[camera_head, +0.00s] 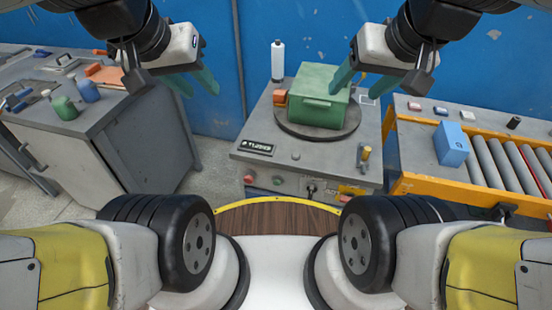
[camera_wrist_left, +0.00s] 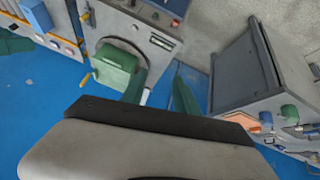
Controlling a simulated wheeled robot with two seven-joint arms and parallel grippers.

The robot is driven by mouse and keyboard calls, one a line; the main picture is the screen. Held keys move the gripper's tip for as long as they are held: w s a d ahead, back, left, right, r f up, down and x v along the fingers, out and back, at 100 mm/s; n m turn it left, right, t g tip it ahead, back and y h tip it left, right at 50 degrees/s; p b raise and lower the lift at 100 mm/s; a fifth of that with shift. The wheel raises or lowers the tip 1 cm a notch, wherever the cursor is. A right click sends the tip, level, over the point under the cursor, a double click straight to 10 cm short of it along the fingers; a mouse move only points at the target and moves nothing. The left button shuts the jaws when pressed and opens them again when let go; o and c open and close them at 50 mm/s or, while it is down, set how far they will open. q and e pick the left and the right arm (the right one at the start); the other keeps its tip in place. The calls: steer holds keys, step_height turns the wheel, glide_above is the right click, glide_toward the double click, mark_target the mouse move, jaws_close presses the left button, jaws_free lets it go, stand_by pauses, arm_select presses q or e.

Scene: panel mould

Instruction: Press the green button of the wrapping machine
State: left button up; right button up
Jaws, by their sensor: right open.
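The wrapping machine (camera_head: 230,154) is a grey cabinet in the middle of the head view, with a green box (camera_head: 318,98) on its dark round turntable. Its front panel has a red button (camera_head: 249,180) at the left and what looks like the green button (camera_head: 277,180) to its right, small and hard to make out. The machine also shows in the left wrist view (camera_wrist_left: 165,58). My left gripper (camera_head: 202,92) is open and empty, up and left of the machine. My right gripper (camera_head: 356,94) is open, in front of or above the green box; its exact distance is unclear.
A grey cabinet (camera_head: 60,132) with green and blue bottles stands at the left. A roller conveyor (camera_head: 400,185) with a yellow frame and a blue box (camera_head: 451,144) stands at the right. A white bottle (camera_head: 278,60) stands at the machine's back. Floor shows between cabinet and machine.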

arm_select(q)
jaws_close()
stand_by(1.6)
